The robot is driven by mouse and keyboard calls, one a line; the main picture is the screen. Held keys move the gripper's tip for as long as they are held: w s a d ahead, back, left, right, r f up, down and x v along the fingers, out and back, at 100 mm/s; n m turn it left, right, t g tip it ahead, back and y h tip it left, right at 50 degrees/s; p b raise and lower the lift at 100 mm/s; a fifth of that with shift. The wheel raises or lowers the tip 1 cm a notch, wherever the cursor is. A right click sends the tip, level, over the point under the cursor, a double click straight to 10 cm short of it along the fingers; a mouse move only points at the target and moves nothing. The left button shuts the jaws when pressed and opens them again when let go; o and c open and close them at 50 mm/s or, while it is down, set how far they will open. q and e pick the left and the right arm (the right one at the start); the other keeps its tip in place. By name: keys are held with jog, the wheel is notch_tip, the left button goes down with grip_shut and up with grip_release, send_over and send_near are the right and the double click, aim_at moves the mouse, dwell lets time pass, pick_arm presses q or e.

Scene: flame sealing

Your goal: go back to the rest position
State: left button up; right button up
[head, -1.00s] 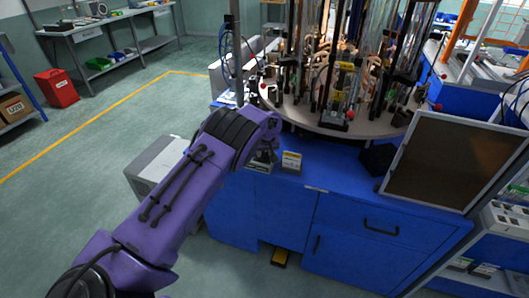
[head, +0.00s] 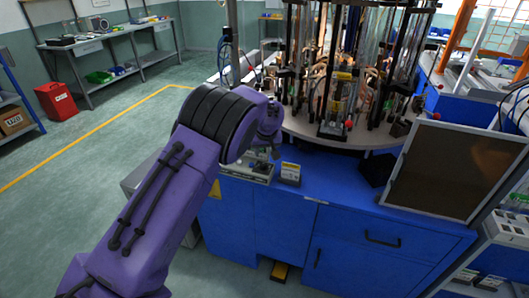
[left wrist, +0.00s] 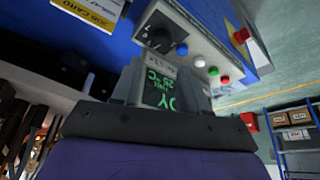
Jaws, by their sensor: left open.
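My left arm comes in from the left in the head view, purple with black bands at the elbow. My left gripper (head: 269,146) is small and partly hidden there, in front of the round machine table (head: 330,137). My right gripper is not in view.
The machine's blue cabinet (head: 340,215) stands below the gripper. A red bin (head: 57,101) and a workbench (head: 110,45) are at the back left. The floor left is clear.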

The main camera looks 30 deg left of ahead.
pick_arm(q)
jog(key=shift+s+d+r, duration=0.15)
jog(key=shift+s+r, duration=0.05)
jog(key=shift+r, duration=0.4)
jog(key=s+d+f, duration=0.1)
jog(key=s+f, duration=0.4)
jog(key=f, duration=0.3)
jog(key=s+d+f+b, duration=0.1)
jog(key=s+d+f, duration=0.1)
jog(key=s+f, duration=0.55)
jog(key=s+d+f, duration=0.1)
jog(key=s+f, duration=0.2)
jog(key=f, duration=0.6)
jog(key=s+d+f, duration=0.2)
jog(key=s, duration=1.2)
jog(key=s+d+f+m+b, duration=0.1)
jog(key=s+d+f, duration=0.1)
jog(key=s, duration=1.2)
jog(key=shift+d+f, duration=0.25)
jog(key=shift+d, duration=0.25)
